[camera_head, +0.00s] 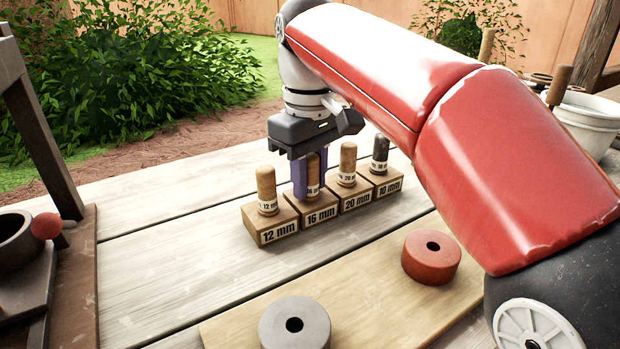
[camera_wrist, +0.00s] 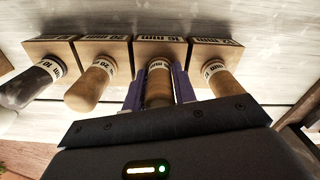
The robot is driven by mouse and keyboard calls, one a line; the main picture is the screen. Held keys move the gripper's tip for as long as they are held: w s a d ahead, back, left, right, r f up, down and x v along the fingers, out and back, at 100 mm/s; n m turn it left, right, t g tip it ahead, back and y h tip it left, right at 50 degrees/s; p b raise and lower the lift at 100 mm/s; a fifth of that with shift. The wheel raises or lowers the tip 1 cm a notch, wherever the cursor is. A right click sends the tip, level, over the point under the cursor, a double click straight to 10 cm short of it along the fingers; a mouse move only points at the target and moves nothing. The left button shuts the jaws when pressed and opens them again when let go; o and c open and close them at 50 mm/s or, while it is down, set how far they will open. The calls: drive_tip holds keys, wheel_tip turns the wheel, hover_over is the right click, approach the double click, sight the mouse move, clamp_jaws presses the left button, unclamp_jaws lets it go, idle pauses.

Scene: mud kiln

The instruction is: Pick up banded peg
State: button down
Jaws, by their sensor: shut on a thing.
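My gripper (camera_head: 310,187) points down over the row of wooden blocks, its purple fingers shut on the wooden peg (camera_head: 313,171) at the block labelled 16 mm (camera_head: 316,213). In the wrist view this peg (camera_wrist: 159,84) sits between the two fingers and shows a darker brown band below a white label. The peg is upright and its lower end is at the block; I cannot tell whether it is still seated. The fingers partly hide it in the head view.
Close on either side stand the 12 mm peg (camera_head: 266,188) and the 20 mm peg (camera_head: 347,163); a dark-topped peg (camera_head: 380,153) is at the 10 mm block. A grey ring (camera_head: 295,325) and a red ring (camera_head: 431,256) lie on a board in front. The table's left middle is clear.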

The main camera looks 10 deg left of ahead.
drive_tip(key=shift+r, duration=0.15)
wheel_tip(320, 180, up, 8)
drive_tip(key=p, duration=0.2)
drive_tip(key=shift+p, duration=0.35)
drive_tip(key=shift+r, duration=0.9)
drive_tip(key=c, duration=1.7)
unclamp_jaws()
clamp_jaws()
